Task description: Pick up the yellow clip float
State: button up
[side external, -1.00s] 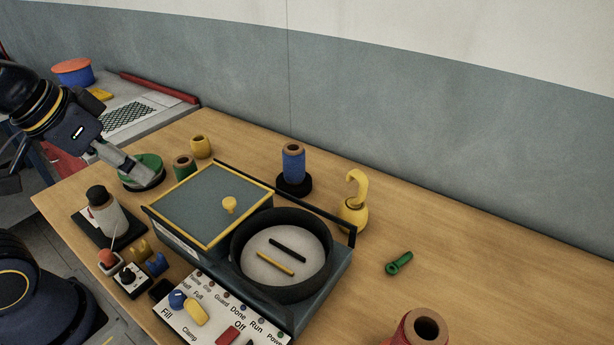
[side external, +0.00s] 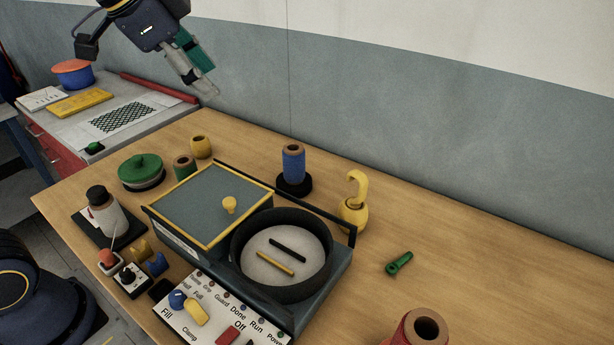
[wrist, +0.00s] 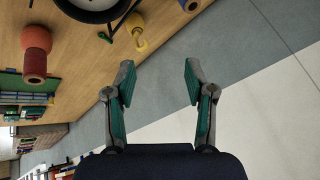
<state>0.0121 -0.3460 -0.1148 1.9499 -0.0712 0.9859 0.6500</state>
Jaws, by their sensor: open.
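The yellow clip float (side external: 352,207) has a round body with a curved hook on top. It stands upright on the wooden table, right of the dark round pan, in the side external view. It also shows near the top of the wrist view (wrist: 136,27), ahead of and left of the gap between the fingers. My gripper (side external: 207,88) is high above the back left of the table, up and left of the float and well apart from it. In the wrist view my gripper (wrist: 158,75) is open with nothing between its fingers.
A blue spool (side external: 293,163) stands left of the float. The machine with the dark pan (side external: 238,262) and a grey lid with a yellow knob (side external: 229,204) fills the middle. A green clip (side external: 399,263) lies to the right. A red spool (side external: 414,329) stands at the front.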

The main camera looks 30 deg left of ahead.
jog(key=w+d+m+g+h, duration=0.1)
jog(key=w+d+m, duration=0.3)
jog(key=w, duration=0.5)
jog(key=m+g+h, duration=0.1)
jog(key=g+h, duration=0.1)
jog(key=g, duration=0.2)
send_over(365, 183)
jog(key=a, duration=0.2)
jog(key=f, duration=1.3)
jog(key=s+f, duration=0.1)
jog(key=f, duration=0.6)
jog(key=shift+a+f, duration=0.1)
jog(key=shift+f, duration=0.2)
jog(key=x, duration=0.6)
jog(key=shift+w+f, duration=0.2)
jog(key=shift+f, duration=0.1)
jog(key=shift+c, duration=0.4)
grip_shut()
